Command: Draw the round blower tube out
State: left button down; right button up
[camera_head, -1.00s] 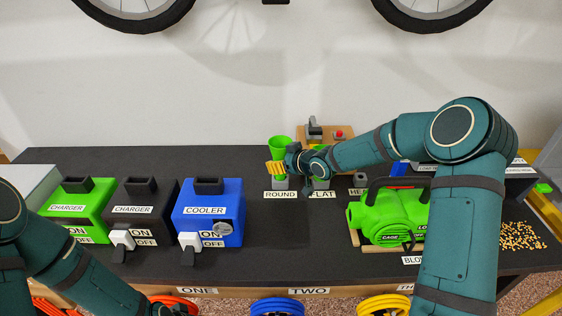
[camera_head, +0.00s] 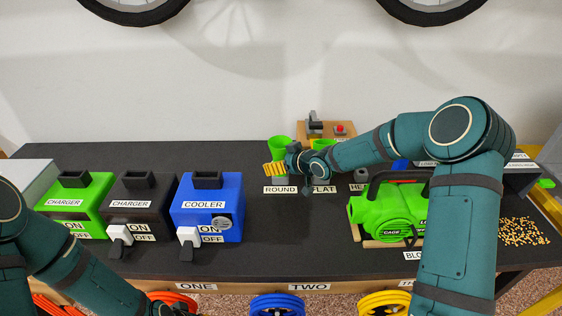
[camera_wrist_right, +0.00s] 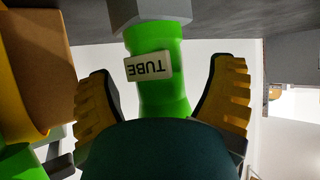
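The round blower tube (camera_head: 281,143) is green and stands upright in a grey holder behind the ROUND label (camera_head: 280,190). It also shows in the right wrist view with a white TUBE label (camera_wrist_right: 148,67). My right gripper (camera_head: 275,169) is at the tube, its yellow fingers partly covering it in the head view. In the right wrist view its fingers (camera_wrist_right: 165,98) stand on either side of the tube, with a gap visible on both sides. The tube's far parts are hidden by the gripper.
The flat tube's place, marked FLAT (camera_head: 322,189), is just right, largely behind my right wrist. A green blower (camera_head: 385,213) lies further right. A blue cooler (camera_head: 208,210) and two chargers stand left.

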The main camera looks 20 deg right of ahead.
aim_at(281, 143)
jog(key=shift+o, duration=0.3)
jog(key=shift+r, duration=0.25)
notch_tip(281, 143, up, 10)
jog(key=shift+f, duration=0.2)
dwell(0.6)
